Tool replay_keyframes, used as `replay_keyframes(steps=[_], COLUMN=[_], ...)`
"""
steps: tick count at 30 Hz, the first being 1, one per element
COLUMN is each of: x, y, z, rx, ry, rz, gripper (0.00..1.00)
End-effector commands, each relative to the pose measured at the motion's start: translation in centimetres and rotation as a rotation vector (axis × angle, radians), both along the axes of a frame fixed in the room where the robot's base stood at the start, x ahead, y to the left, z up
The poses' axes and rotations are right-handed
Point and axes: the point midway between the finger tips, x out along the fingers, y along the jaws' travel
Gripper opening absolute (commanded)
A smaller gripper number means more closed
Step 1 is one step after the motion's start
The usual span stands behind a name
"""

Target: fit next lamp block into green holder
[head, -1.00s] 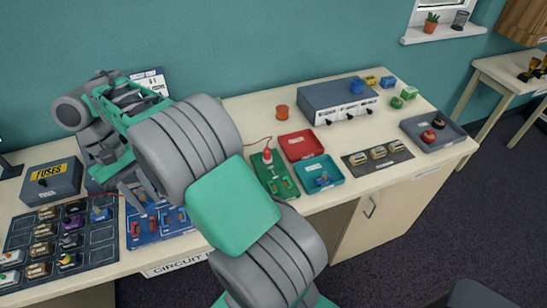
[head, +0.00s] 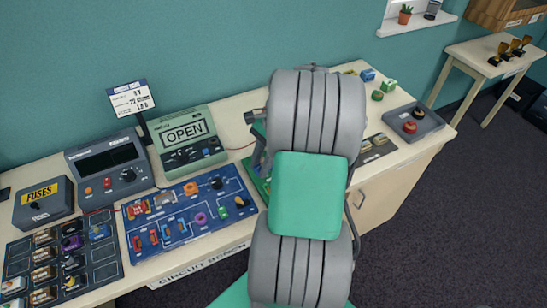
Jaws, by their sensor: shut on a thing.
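A green board (head: 257,184), which may be the green holder, shows only as a sliver at the left side of my arm. Its slots are hidden. My gripper's fingers are hidden behind my own thick grey arm links, so what they hold cannot be seen. No lamp block can be made out for sure. The dark parts tray (head: 104,251) at the left holds several small blocks, with some bare compartments on its right side.
A blue circuit board (head: 176,248) with coloured parts lies left of my arm. Behind it stand a green meter reading OPEN (head: 184,132), a dark instrument (head: 108,165) and a fuse box (head: 43,205).

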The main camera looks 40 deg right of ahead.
Motion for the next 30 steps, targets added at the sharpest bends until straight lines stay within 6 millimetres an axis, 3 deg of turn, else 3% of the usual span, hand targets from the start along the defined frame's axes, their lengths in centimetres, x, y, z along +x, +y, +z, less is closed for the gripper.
replay_keyframes(steps=[3, 6, 30], x=[-1.7, -2.1, -2.0], y=[-2.2, -2.7, -2.6], z=[-0.1, -0.5, -7.2], rx=[0.004, 0.006, 0.007], ry=[0.006, 0.007, 0.008], rz=[-0.181, -0.235, -0.231], gripper=[0.0, 0.0, 0.0])
